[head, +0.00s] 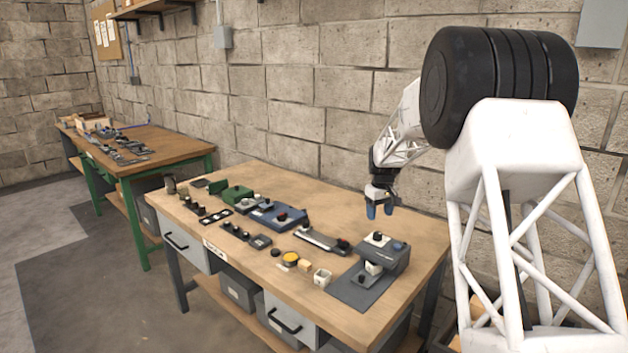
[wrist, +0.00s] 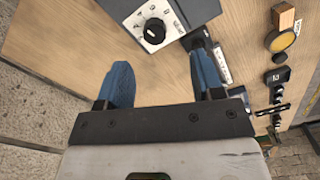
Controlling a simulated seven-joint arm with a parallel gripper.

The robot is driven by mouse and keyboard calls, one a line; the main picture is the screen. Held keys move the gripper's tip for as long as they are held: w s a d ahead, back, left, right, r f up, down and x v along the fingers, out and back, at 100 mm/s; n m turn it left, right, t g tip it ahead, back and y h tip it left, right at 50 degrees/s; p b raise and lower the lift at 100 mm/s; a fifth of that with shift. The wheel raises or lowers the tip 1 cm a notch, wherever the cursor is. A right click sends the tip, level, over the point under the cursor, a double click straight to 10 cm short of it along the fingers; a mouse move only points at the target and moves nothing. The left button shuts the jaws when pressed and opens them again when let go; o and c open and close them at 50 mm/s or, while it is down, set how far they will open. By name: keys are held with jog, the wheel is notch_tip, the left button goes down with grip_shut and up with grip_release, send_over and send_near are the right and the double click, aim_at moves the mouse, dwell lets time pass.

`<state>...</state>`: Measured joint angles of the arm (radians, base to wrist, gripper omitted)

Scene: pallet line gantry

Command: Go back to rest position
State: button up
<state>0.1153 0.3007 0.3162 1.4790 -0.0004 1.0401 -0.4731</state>
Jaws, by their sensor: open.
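My gripper (head: 379,211) hangs from my arm above the back right part of the near workbench (head: 330,295), just behind a grey device with knobs (head: 383,252). Its two blue fingers point down with a gap between them, and nothing is held. In the wrist view the blue fingers of my gripper (wrist: 162,82) are spread apart over bare wood. The grey device, with a black dial on a white plate (wrist: 153,32), lies just beyond the fingertips there.
A dark mat (head: 350,293) lies under the device. Left of it are a yellow round part (head: 290,257), a white cup (head: 322,278), a blue device (head: 275,215) and a green device (head: 237,194). A block wall (head: 300,110) runs behind. A second bench (head: 160,146) stands far left.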

jog(key=s+a+r+m, duration=0.1)
jog(key=s+a+r, duration=0.1)
jog(key=s+r, duration=0.5)
jog(key=s+a+r+t, duration=0.1)
jog(key=s+a+r, duration=0.1)
jog(key=s, duration=0.9)
jog(key=s+a+r+m, duration=0.15)
jog(key=s+r, duration=0.35)
jog(key=s, duration=0.5)
jog(key=s+a+f+m, duration=0.1)
jog(key=s+a+f, duration=0.1)
jog(key=s, duration=1.4)
jog(key=s+a+f+m+t, duration=0.1)
jog(key=s+a+f, duration=0.1)
jog(key=s, duration=1.4)
jog(key=shift+a+f+t, duration=0.25)
jog(key=shift+f+t, duration=0.05)
jog(key=shift+f, duration=0.05)
jog(key=shift+c, duration=0.2)
